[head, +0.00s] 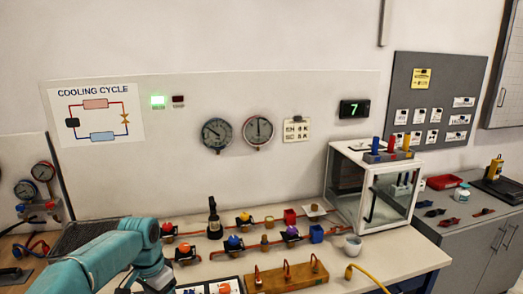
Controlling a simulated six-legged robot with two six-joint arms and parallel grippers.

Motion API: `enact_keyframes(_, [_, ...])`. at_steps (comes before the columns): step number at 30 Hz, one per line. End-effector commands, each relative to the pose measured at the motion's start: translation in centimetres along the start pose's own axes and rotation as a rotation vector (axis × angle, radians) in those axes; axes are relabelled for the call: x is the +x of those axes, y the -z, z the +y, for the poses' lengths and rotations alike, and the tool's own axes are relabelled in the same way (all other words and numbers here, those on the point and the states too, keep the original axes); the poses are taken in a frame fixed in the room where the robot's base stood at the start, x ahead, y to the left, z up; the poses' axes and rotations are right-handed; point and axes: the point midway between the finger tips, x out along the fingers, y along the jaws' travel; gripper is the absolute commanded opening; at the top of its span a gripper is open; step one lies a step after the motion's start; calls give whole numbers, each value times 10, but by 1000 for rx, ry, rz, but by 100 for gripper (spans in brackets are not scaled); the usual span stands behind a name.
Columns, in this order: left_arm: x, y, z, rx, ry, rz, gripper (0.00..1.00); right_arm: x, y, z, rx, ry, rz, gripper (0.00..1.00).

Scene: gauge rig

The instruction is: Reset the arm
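My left arm (105,255) is teal and comes in from the lower left. It bends at a joint near the left end of the bench, and its wrist (150,270) points down toward the bottom edge of the head view. Dark parts show at the wrist's end, but I cannot make out the fingertips or whether they hold anything. My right arm and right gripper are not in the picture.
A yellow cable (368,276) lies at the front.

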Motion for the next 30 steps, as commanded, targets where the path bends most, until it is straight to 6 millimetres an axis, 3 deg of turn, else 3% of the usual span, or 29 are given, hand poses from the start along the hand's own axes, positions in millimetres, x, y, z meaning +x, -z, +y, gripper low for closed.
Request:
enact_keyframes(8, [115, -12, 50, -91, -103, 42, 68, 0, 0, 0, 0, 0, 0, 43])
enact_keyframes(12, [193, -48, 105, -224, -189, 67, 68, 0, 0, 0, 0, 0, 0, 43])
enact_keyframes(16, [246, -104, 166, -401, -254, 80, 68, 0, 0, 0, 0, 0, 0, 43])
enact_keyframes(21, [267, -171, 220, -599, -280, 77, 68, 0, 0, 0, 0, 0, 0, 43])
enact_keyframes(24, [268, -195, 236, -665, -278, 75, 68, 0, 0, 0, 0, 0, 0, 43])
enact_keyframes(30, [267, -206, 243, -700, -273, 77, 68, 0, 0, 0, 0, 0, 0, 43])
